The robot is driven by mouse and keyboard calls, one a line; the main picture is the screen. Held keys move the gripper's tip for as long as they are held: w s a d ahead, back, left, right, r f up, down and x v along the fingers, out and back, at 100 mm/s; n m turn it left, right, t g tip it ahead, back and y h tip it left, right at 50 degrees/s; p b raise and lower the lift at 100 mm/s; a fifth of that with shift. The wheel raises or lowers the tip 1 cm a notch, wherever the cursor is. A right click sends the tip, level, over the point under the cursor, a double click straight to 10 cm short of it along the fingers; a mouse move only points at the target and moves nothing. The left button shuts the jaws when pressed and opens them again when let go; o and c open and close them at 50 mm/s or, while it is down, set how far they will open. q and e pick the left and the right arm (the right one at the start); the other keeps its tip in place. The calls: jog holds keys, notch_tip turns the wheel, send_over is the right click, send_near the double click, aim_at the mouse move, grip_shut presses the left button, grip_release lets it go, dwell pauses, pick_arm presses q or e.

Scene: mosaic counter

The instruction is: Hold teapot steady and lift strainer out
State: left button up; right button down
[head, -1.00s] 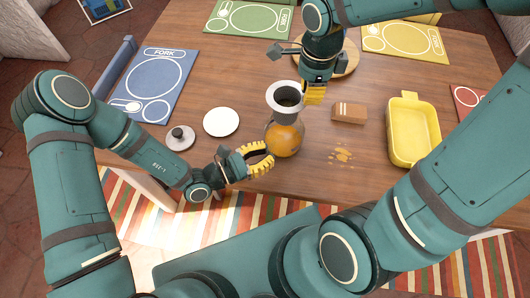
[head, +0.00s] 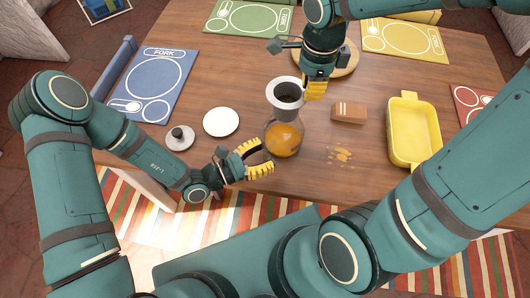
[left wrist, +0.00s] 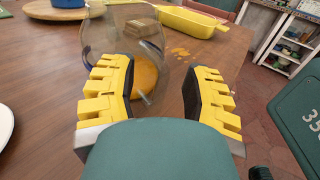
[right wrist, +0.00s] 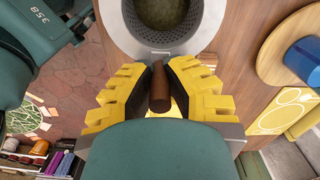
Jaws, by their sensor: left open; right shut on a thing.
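The clear glass teapot (head: 283,140) with orange tea stands near the table's front edge; it also shows in the left wrist view (left wrist: 112,40). The strainer (head: 287,104), grey with a pale wide rim, is upright above the teapot's mouth. I cannot tell whether its bottom is clear of the glass. My right gripper (head: 314,91) is shut on the strainer's brown handle (right wrist: 160,88), with the strainer's rim (right wrist: 116,32) just beyond the fingertips. My left gripper (head: 268,158) is open at the teapot's left side, its fingers spread towards the glass.
A lid with a dark knob (head: 179,138) and a white plate (head: 221,122) lie left of the teapot. A brown box (head: 349,113), orange bits (head: 340,154) and a yellow tray (head: 413,144) are to the right. A round wooden board (head: 346,62) lies behind my right gripper.

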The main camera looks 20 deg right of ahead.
pick_arm(q)
jog(key=a, duration=0.7)
jog(key=s+a, duration=0.1)
jog(key=a, duration=0.3)
jog(key=shift+a, duration=0.3)
